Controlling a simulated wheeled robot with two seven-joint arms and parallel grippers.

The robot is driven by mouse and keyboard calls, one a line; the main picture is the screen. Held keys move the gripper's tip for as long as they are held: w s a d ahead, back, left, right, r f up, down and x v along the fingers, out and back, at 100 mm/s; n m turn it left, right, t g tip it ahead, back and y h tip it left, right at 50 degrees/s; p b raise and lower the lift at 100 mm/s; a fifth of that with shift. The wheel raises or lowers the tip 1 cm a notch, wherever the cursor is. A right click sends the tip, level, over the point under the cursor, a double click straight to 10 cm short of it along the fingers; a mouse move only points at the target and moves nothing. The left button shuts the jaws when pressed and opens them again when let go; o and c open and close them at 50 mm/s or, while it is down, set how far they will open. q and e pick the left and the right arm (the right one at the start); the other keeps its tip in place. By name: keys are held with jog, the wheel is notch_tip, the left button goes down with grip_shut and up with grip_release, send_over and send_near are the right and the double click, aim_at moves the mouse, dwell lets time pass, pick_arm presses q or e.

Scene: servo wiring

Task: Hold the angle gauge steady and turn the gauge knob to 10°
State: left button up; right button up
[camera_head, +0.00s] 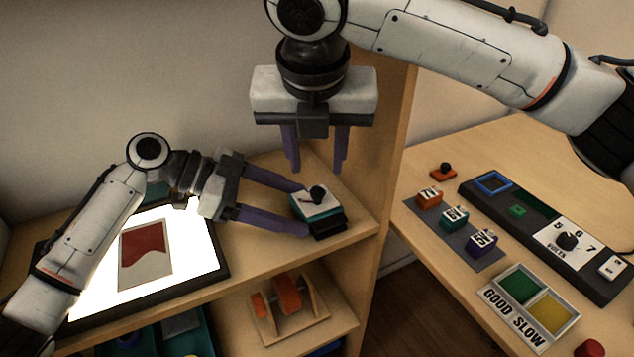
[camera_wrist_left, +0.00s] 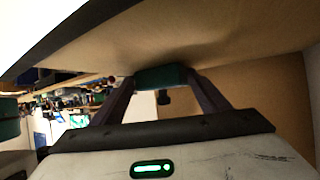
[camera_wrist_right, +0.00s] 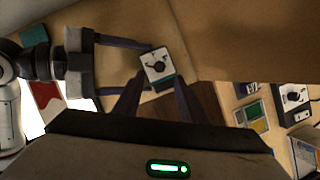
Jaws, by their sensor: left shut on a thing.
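The angle gauge (camera_head: 312,210) is a small teal block with a white dial face on top, standing on the wooden shelf. Its black knob (camera_head: 317,193) stands up from the face. It also shows in the right wrist view (camera_wrist_right: 150,74). My left gripper (camera_head: 306,209) is shut on the gauge, one finger on each side. In the left wrist view the teal body (camera_wrist_left: 160,77) sits between the fingertips. My right gripper (camera_head: 317,170) is open and empty, pointing down above the gauge, fingers apart. The dial marks are too small to read.
A lit panel (camera_head: 205,262) with a red and white card lies left on the shelf. Below is a wooden piece with orange rollers (camera_head: 290,297). A wooden upright (camera_head: 392,130) stands close right.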

aim_at(317, 189)
jog(key=x, duration=0.8)
jog(key=shift+f, duration=0.1)
grip_shut()
